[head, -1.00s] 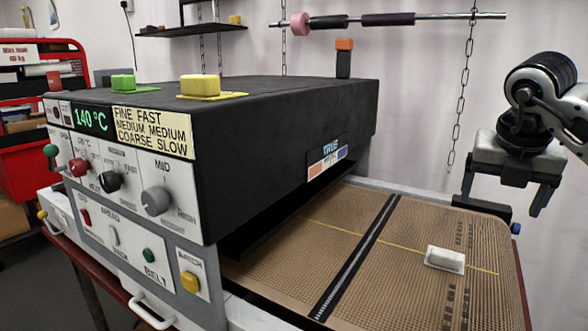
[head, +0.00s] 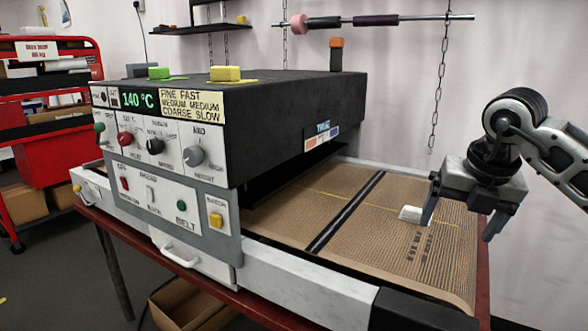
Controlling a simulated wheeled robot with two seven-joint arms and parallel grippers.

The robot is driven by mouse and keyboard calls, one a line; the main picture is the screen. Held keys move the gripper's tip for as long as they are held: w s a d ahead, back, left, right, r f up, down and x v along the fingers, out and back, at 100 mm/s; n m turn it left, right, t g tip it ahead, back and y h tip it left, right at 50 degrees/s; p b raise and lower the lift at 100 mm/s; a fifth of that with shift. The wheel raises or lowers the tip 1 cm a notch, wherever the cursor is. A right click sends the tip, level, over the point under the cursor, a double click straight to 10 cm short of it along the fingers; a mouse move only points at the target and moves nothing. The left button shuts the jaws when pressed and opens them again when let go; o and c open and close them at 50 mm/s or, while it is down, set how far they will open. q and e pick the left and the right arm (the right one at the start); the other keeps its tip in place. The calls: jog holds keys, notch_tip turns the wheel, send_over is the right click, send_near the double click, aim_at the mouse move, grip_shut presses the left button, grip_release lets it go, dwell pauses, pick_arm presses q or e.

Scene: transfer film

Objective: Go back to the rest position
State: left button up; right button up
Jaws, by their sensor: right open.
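My right gripper (head: 462,219) is at the right of the head view, over the right edge of the mesh belt. Its two dark fingers are spread apart, point down, and hold nothing. My left gripper is not in view.
The belt runs out of a black-topped machine (head: 290,120) with a knobbed front panel (head: 160,190) reading 140 °C. A red cart (head: 40,150) stands at the left. A roller bar (head: 390,20) hangs on chains behind. An open cardboard box (head: 190,305) is below.

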jog(key=s+a+f+n+g+y, duration=0.2)
jog(key=s+a+f+y, duration=0.15)
jog(key=a, duration=0.55)
jog(key=s+a+f+n+g+y, duration=0.1)
jog(key=s+a+f+n+y, duration=0.1)
jog(key=a+f+y, duration=0.45)
jog(key=s+a+r+m+y+b, duration=0.1)
jog(key=s+a+y, duration=0.25)
jog(key=a, duration=0.25)
jog(key=s+a+r+m+y+b, duration=0.1)
jog(key=s+a+r+m+y, duration=0.15)
jog(key=a+y, duration=0.25)
jog(key=d+f+m+t+h, duration=0.55)
jog(key=f+m+t, duration=0.25)
jog(key=m, duration=0.5)
jog(key=d+f+m+t+h, duration=0.55)
jog(key=f+m+t, duration=0.25)
jog(key=m, duration=0.5)
pick_arm(q)
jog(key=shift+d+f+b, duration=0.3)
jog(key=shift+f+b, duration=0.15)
jog(key=shift+b, duration=0.2)
pick_arm(e)
jog(key=s+d+f+m+g+h, duration=0.2)
jog(key=s+f+m+g+h, duration=0.2)
jog(key=s+f, duration=0.7)
notch_tip(320, 180, down, 2)
jog(key=shift+s+d+f+g, duration=0.1)
jog(key=shift+s+d+g, duration=0.1)
jog(key=shift+g, duration=0.8)
